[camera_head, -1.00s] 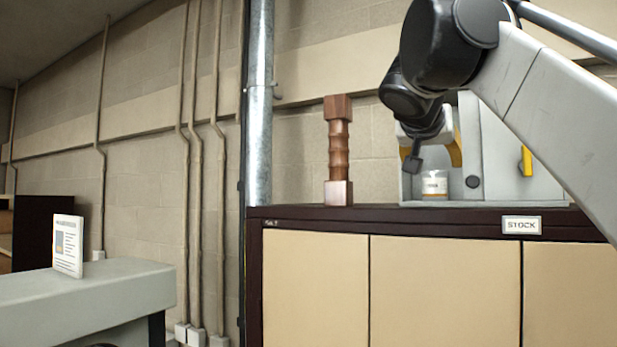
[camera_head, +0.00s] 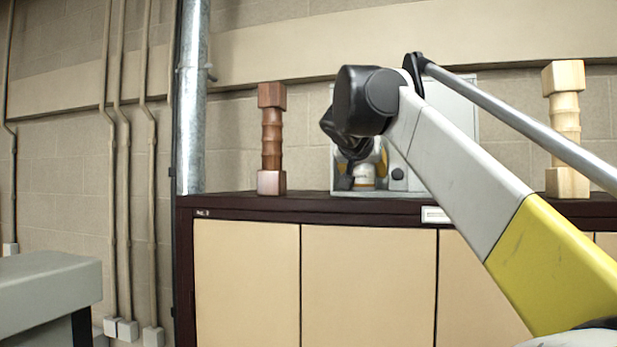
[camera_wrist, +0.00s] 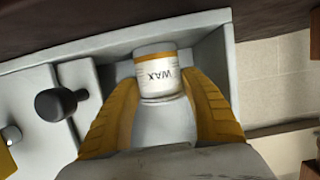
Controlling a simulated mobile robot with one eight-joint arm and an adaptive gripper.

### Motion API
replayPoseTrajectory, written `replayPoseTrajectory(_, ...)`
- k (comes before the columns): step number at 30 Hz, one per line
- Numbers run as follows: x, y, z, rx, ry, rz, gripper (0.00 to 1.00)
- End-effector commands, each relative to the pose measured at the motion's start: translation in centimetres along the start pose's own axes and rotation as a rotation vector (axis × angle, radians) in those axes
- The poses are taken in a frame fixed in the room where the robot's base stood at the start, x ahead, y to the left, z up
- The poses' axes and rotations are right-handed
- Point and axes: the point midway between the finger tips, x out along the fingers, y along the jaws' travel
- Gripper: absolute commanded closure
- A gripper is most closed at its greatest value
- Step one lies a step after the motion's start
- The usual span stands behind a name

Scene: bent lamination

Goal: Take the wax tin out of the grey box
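The wax tin (camera_head: 364,176) is a small white tin with an orange band and WAX lettering. It sits upright inside the open grey box (camera_head: 452,98) on top of the cabinet. In the wrist view the tin (camera_wrist: 156,74) stands between the yellow pads of my gripper (camera_wrist: 157,88), close to the fingertips. The fingers are spread, with a small gap showing at the tin's left side; contact on the right is unclear. In the head view my gripper (camera_head: 361,165) is at the box opening, with a dark finger beside the tin's left. The arm hides part of the box.
The dark cabinet top (camera_head: 240,203) carries a copper-brown post (camera_head: 271,140) left of the box and a pale wooden post (camera_head: 566,130) to the right. A black knob (camera_wrist: 57,103) juts from the box front beside my left finger.

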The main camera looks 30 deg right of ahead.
Motion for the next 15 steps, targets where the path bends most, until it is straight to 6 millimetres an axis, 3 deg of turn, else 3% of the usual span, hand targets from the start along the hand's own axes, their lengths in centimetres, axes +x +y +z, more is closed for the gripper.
replayPoseTrajectory(1, -0.01, -0.01, 0.0, 0.0, 0.0, 0.0, 0.67)
replayPoseTrajectory(3, -0.01, -0.01, 0.0, 0.0, 0.0, 0.0, 0.88)
replayPoseTrajectory(15, -0.25, -0.02, -0.22, 0.0, 0.0, 0.0, 0.89)
